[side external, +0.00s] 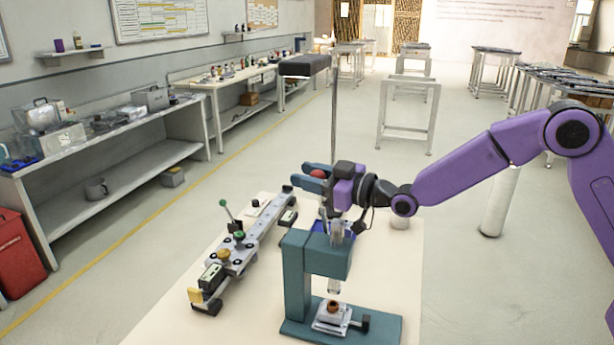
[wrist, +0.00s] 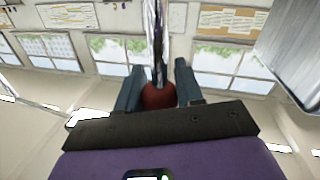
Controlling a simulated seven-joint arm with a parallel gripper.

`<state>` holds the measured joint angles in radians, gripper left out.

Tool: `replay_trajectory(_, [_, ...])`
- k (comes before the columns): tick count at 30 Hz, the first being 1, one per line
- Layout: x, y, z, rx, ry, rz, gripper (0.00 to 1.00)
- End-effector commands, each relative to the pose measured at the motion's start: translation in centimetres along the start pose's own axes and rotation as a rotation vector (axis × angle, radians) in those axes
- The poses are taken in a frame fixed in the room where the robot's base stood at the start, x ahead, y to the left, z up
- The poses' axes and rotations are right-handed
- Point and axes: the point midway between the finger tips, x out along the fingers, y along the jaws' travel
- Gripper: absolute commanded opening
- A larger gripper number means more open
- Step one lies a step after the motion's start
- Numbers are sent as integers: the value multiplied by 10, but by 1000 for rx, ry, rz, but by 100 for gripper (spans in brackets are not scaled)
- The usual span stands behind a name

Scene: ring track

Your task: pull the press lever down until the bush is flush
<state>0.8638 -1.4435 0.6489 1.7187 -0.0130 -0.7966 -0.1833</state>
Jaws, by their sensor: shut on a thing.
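The teal arbor press (side external: 297,275) stands on the pale table. My gripper (side external: 314,178), with blue fingers, is above the press and shut on the red knob (side external: 318,174) of the press lever. In the wrist view the red knob (wrist: 158,96) sits between the two fingers, with a shiny rod (wrist: 155,45) running up from it. The lever's lower part is mostly hidden behind my gripper. A copper-brown bush (side external: 333,305) sits on a light block (side external: 331,319) on the press base, below the ram (side external: 334,285). A gap shows between ram and bush.
A rail track (side external: 245,250) with clamps and a green-knobbed lever (side external: 224,204) lies left of the press. A thin pole (side external: 333,110) with a dark head (side external: 305,65) rises behind my gripper. The table (side external: 400,250) is bare at the right.

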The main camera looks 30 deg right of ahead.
Motion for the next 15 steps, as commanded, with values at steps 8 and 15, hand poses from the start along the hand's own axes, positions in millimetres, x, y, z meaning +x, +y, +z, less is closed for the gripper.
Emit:
replay_trajectory(8, [-26,6,-6,-2,1,-1,0])
replay_trajectory(15, [-61,14,-6,-1,5,2,0])
